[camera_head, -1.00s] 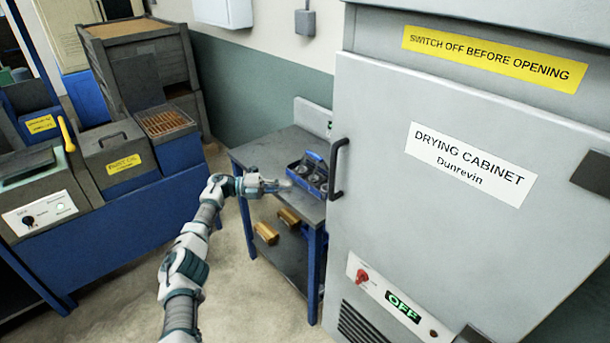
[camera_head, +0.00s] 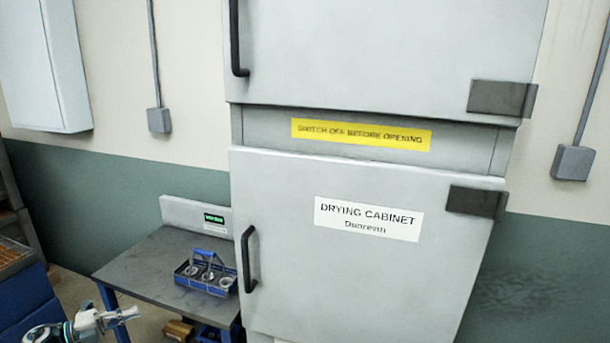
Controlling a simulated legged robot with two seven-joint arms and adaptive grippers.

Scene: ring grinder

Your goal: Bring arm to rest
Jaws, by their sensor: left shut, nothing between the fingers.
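My left gripper (camera_head: 124,315) shows at the bottom left, pointing right, in front of the small table's near-left side. It is shut and holds nothing. Only the end of my left arm is in view, at the bottom edge. My right gripper is not in view.
The grey drying cabinet (camera_head: 350,270) stands in the middle, its door shut, with a black handle (camera_head: 248,258) on its left. A blue carrier (camera_head: 206,273) with several rings sits on the dark table (camera_head: 140,262) to its left. A brown block (camera_head: 178,329) lies below.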

